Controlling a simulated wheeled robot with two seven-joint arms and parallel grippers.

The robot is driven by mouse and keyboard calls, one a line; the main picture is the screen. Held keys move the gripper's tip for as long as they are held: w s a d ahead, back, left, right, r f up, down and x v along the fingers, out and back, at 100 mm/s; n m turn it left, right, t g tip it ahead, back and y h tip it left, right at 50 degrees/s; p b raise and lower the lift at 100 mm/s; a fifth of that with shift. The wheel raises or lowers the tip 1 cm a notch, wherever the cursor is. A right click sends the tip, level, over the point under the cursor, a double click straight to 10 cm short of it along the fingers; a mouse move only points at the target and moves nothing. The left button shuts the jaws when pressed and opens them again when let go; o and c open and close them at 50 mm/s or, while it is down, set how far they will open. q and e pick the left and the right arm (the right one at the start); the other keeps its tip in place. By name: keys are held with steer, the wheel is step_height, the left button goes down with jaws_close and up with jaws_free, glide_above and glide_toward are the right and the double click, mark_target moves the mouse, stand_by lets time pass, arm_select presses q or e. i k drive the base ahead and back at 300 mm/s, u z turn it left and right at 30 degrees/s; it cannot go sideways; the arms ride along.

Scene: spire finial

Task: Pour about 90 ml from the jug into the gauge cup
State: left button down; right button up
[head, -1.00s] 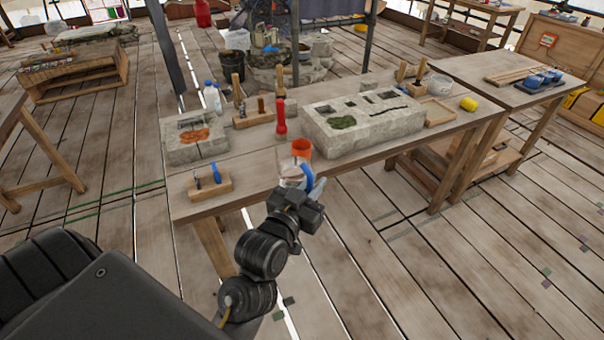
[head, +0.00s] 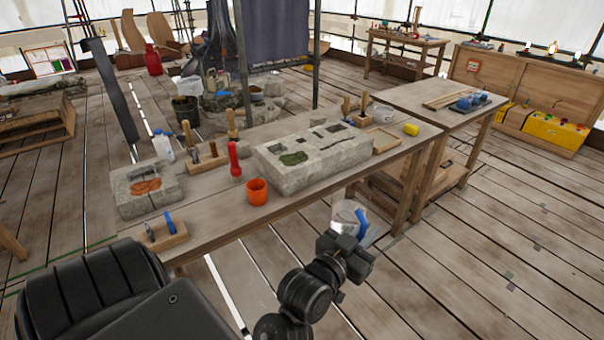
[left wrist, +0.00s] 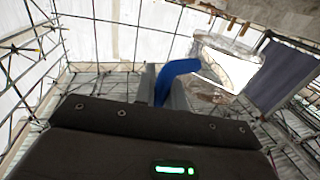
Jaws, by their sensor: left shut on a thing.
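The jug (head: 346,214) is clear with a blue handle (head: 364,225). My left gripper (head: 352,240) is shut on that handle and holds the jug in front of the table's front edge, over the floor in the head view. In the left wrist view the blue handle (left wrist: 176,72) stands between the fingers and the clear jug body (left wrist: 222,70) is to its right. I cannot tell how much liquid is in it. An orange cup (head: 257,192), which seems to be the gauge cup, stands upright on the table, left of and apart from the jug. My right gripper is out of view.
The table (head: 222,216) also bears a stone block (head: 310,162), a red bottle-like thing (head: 235,162), a smaller stone slab (head: 145,188) and a wooden holder (head: 160,236) with blue-handled tools. A yellow thing (head: 411,129) lies farther right.

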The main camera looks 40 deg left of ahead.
mark_target(255, 187)
steer(key=z, duration=1.55)
steer(key=k, duration=1.4)
steer(key=u, duration=1.15)
